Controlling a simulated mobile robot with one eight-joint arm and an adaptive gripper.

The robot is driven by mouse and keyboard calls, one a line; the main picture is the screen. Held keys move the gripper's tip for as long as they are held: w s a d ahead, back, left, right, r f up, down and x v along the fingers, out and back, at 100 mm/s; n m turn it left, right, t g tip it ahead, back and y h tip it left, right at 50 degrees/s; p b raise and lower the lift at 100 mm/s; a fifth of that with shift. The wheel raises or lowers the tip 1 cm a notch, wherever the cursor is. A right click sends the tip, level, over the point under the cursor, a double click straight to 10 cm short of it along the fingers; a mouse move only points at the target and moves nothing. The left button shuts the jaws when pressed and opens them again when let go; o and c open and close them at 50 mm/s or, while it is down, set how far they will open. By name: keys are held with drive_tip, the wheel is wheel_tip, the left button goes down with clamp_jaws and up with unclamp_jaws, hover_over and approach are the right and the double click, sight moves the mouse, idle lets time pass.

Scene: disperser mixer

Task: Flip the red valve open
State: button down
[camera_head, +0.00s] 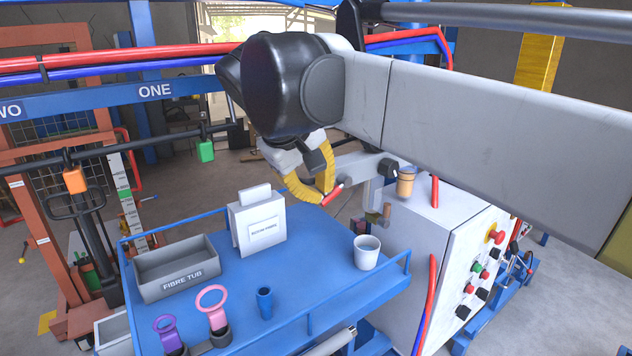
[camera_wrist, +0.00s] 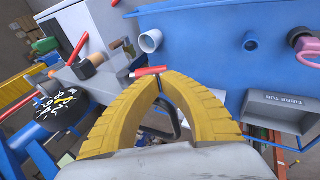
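A short red handle (camera_head: 334,193) with a pale end sits at my fingertips in the head view. It looks like the red valve's lever and also shows in the wrist view (camera_wrist: 149,71), lying crosswise just beyond the tips. My gripper (camera_head: 325,194) has two yellow ribbed fingers. In the wrist view its fingertips (camera_wrist: 158,77) come together right by the red handle. Whether they touch or pinch it is unclear. The valve body is mostly hidden behind the fingers. A dark curved rod (camera_wrist: 178,118) shows beyond the fingers.
A blue table (camera_head: 225,343) holds a fibre tub (camera_head: 178,268), a white cup (camera_head: 367,252), a blue cup (camera_head: 264,303) and ring-handled tools. A control cabinet (camera_head: 405,265) stands right.

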sight(322, 202)
wheel_tip(322, 202, down, 2)
drive_tip(key=t+h+b, duration=0.2)
drive_tip(key=b, duration=0.1)
drive_tip(key=shift+w+f+h, duration=0.1)
drive_tip(key=shift+f+h, duration=0.05)
drive_tip(key=shift+h, duration=0.15)
drive_tip(key=shift+w+d+f+n+t+h+b, duration=0.1)
drive_tip(key=shift+d+f+n+t+h+b, duration=0.1)
drive_tip(key=shift+t+h+b, duration=0.35)
drive_tip(key=shift+w+d+f+n+t+h+b, duration=0.15)
drive_tip(key=shift+f+t+h+b, duration=0.1)
drive_tip(key=shift+h+b, duration=0.45)
drive_tip(key=shift+s+r, duration=0.1)
